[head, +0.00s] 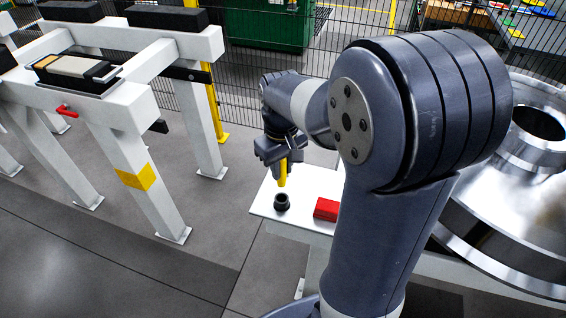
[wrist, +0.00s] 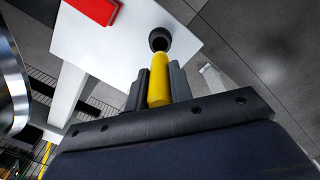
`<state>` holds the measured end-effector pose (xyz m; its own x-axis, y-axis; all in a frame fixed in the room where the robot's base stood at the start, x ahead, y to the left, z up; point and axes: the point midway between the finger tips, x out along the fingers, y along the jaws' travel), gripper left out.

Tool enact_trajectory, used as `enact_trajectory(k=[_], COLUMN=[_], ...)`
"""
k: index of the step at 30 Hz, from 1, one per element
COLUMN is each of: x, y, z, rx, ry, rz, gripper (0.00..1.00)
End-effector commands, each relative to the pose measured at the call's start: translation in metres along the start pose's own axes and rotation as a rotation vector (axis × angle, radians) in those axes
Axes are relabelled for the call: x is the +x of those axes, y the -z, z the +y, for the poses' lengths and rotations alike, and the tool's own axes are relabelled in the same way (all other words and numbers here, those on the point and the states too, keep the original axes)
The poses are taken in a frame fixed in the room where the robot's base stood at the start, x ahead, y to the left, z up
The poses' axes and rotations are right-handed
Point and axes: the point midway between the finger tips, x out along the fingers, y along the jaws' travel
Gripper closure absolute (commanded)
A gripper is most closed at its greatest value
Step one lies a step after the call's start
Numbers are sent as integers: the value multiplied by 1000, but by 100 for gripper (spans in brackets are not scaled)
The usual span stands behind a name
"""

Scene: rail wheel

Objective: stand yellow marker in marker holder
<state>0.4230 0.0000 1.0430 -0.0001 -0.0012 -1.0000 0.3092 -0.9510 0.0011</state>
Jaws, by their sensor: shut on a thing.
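My gripper (head: 277,160) is shut on the yellow marker (head: 283,174) and holds it above a white table. The marker points downward in the head view. In the wrist view the yellow marker (wrist: 158,88) sits between the two dark fingers of my gripper (wrist: 158,90). The marker holder (head: 282,201) is a small black round cup with an open top, standing on the table. In the head view it is just below the marker's lower end. In the wrist view the marker holder (wrist: 159,40) shows just past the marker's far end, and they look apart.
A red block (head: 326,209) lies on the white table (head: 262,207), right of the holder. A large metal wheel (head: 520,190) stands at the right. A white steel frame (head: 135,115) stands at the left, with a wire fence (head: 345,65) behind.

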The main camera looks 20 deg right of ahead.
Motion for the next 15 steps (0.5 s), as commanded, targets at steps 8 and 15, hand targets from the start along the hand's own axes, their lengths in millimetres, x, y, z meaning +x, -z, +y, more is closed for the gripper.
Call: enact_trajectory(k=[8,15], x=[4,22], y=[0,0], z=[0,0], rx=[1,1], ry=[1,1], rz=[0,-1], gripper=[100,100])
